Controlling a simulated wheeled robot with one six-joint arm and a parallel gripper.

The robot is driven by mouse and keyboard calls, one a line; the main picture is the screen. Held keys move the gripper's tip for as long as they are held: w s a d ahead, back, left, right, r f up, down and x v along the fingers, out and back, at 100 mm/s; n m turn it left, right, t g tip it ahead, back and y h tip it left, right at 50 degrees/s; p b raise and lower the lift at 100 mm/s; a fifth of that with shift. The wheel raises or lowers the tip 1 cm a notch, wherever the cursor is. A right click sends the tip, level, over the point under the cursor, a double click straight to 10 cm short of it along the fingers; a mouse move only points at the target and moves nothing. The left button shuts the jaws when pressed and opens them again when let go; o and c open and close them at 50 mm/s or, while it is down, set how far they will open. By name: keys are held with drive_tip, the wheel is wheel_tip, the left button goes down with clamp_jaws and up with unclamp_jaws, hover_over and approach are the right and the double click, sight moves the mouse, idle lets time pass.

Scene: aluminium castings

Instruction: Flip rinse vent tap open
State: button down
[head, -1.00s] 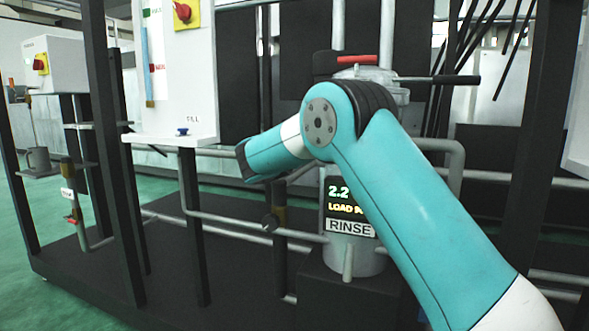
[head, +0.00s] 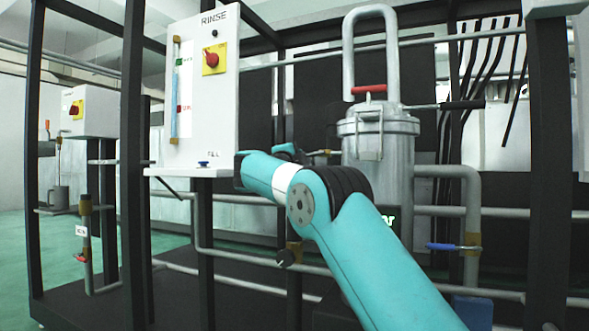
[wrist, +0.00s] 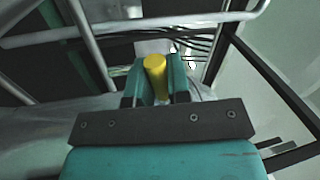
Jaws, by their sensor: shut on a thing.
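A short yellow handle (wrist: 155,78) stands between the teal fingers of my gripper (wrist: 156,68) in the wrist view. The fingers are shut on it. The yellow handle looks like a tap lever, but its valve body is hidden. In the head view, my forearm reaches up and left, and my gripper is mostly hidden behind it; only a bit of teal shows past the wrist. A small fitting (head: 322,153) sticks out from the left of the grey rinse vessel (head: 398,165). I cannot tell how far the tap is turned.
The white RINSE panel (head: 205,90) with a red rotary switch (head: 211,59) stands left of my wrist. A red handle (head: 369,89) and a black-gripped bar (head: 462,105) top the vessel. A blue-levered valve (head: 445,247) sits lower right. Black frame posts and grey pipes surround the arm.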

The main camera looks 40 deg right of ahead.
drive_tip(key=shift+r+m+g, duration=0.3)
drive_tip(key=shift+r+m, duration=0.4)
drive_tip(key=shift+m, duration=0.6)
drive_tip(key=c, duration=1.1)
unclamp_jaws()
drive_tip(key=b+v, duration=0.1)
drive_tip(key=v, duration=1.6)
drive_tip(key=shift+a+f, duration=0.2)
drive_tip(key=shift+f, duration=0.05)
drive_tip(key=shift+w, duration=0.1)
